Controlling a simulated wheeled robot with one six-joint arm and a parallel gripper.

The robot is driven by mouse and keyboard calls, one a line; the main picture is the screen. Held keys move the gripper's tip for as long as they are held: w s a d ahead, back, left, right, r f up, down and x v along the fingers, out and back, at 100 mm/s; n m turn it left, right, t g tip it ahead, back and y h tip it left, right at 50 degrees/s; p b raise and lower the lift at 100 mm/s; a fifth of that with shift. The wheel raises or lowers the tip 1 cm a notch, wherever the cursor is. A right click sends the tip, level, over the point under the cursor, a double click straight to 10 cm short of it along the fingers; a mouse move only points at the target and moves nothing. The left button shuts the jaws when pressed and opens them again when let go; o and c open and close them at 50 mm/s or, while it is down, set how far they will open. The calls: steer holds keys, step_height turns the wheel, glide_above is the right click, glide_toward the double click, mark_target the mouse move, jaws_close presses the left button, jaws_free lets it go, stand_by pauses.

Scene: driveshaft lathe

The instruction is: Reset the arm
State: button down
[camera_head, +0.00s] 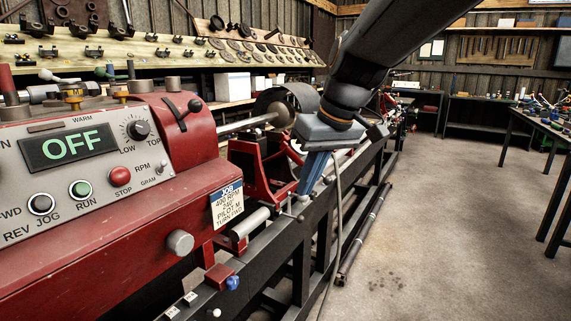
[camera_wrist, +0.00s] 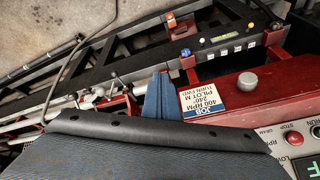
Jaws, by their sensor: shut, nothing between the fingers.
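My arm reaches in from the top right of the head view, and my gripper (camera_head: 309,190) points down in front of the lathe bed. Its blue fingers are together with nothing between them. In the wrist view the blue fingers of my gripper (camera_wrist: 160,97) show past the dark housing, close to the white job label (camera_wrist: 206,98). The red lathe headstock (camera_head: 120,215) is at the left of the head view, with a display (camera_head: 67,147) reading OFF. Whether the fingertips touch any lathe part, I cannot tell.
The black lathe bed (camera_head: 262,262) runs back to the right below my gripper. A shelf of tooling (camera_head: 150,60) lines the back wall. A work table (camera_head: 545,122) stands at the right. The concrete floor (camera_head: 440,220) between is clear. A cable hangs beside my gripper.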

steer(key=s+d+f+m+g+h+p, duration=0.2)
steer(key=s+d+f+m, duration=0.4)
steer(key=s+d+f, duration=0.9)
step_height(320, 180, down, 3)
steer(key=shift+s+f+g+h, duration=0.15)
steer(key=shift+s+g+h, duration=0.4)
steer(key=shift+s, duration=0.45)
steer(key=c, duration=2.5)
jaws_free()
